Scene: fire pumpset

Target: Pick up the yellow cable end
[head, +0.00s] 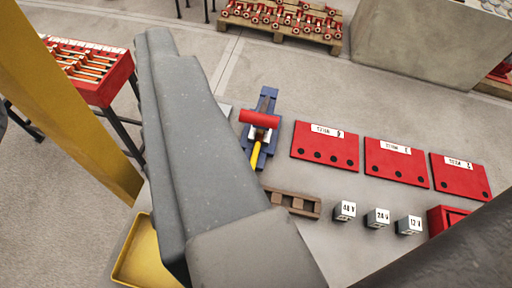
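A short yellow piece (256,154), which looks like the yellow cable end, lies at the near side of a blue vise-like fixture (267,104) on the grey table. A red cylinder (259,119) sits across the fixture just beyond it, with a small whitish part between them. A large grey link of my arm crosses the view just left of the fixture. It hides part of the table there. I see no fingertips of my gripper, and nothing is seen holding the yellow piece.
Three red panels (325,147) lie to the right. Small voltage-marked blocks (345,211) and a brown notched block (292,202) lie nearer. A red tray (88,72) stands at left, a pallet of red parts (283,20) at the back. A yellow bin (135,262) is at lower left.

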